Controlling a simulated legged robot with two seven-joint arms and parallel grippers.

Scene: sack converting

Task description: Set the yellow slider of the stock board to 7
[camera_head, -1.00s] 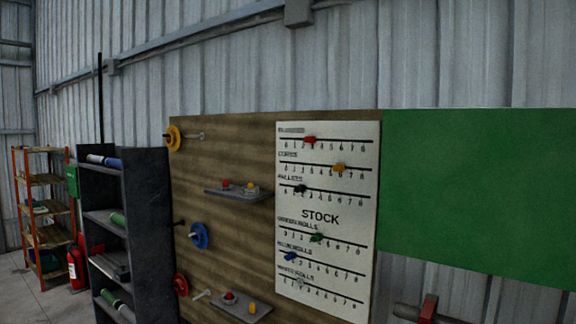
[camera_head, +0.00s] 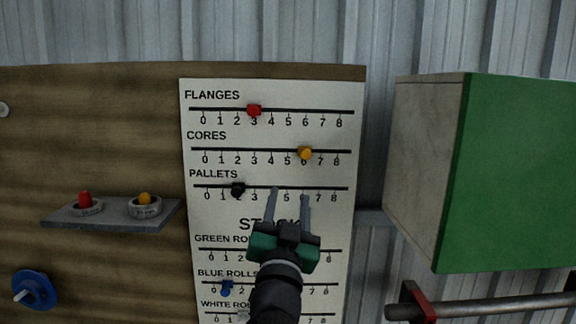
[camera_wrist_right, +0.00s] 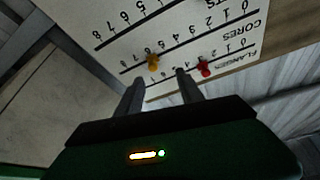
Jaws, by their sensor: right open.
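The white stock board (camera_head: 345,210) hangs on the brown panel. The yellow slider (camera_head: 305,153) sits on the CORES line, at about 6. My right gripper (camera_head: 290,194) is in front of the board, its fingers pointing up over the PALLETS line, below the yellow slider. It is open and empty. In the right wrist view, upside down, the yellow slider (camera_wrist_right: 153,62) shows just beyond the fingertips, between them in the picture. The gripper (camera_wrist_right: 160,77) does not visibly touch it. My left gripper is not in view.
The red slider (camera_head: 254,110) is at 3 on FLANGES, the black slider (camera_head: 238,189) near 2 on PALLETS. My gripper hides part of the lower rows. A green-faced box (camera_head: 425,150) juts out at the right. A shelf (camera_head: 112,214) with small items is at the left.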

